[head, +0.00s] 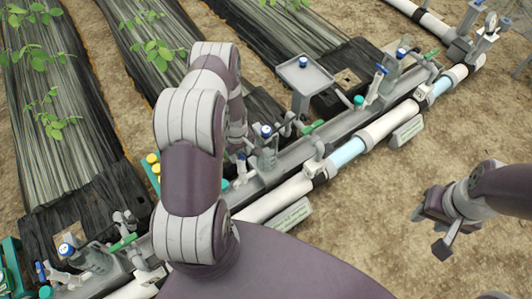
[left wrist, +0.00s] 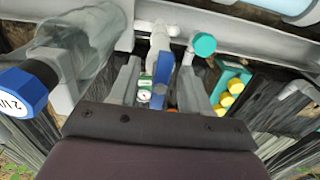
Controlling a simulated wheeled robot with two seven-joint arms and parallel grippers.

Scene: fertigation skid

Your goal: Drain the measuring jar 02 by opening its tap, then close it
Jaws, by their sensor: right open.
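In the head view a clear measuring jar (head: 267,158) with a blue cap stands on the skid beside my left arm. In the left wrist view a clear jar (left wrist: 92,40) is close at the left; its blue cap (left wrist: 22,92) carries a partly readable label with a 2. A white tap with a blue handle (left wrist: 160,72) shows between the fingers of my left gripper (left wrist: 160,92). The fingers are apart, with gaps visible on both sides of the handle. In the head view my arm largely hides this gripper. My right gripper (head: 437,228) is open and empty above bare soil.
A teal knob (left wrist: 204,44) is close to the right finger. Yellow-capped bottles (left wrist: 229,94) sit in a teal crate at the right. Similar blue-capped jars stand further along the skid, at the lower left (head: 97,259) and upper right (head: 390,78). A grey tray (head: 305,75) stands behind the pipe.

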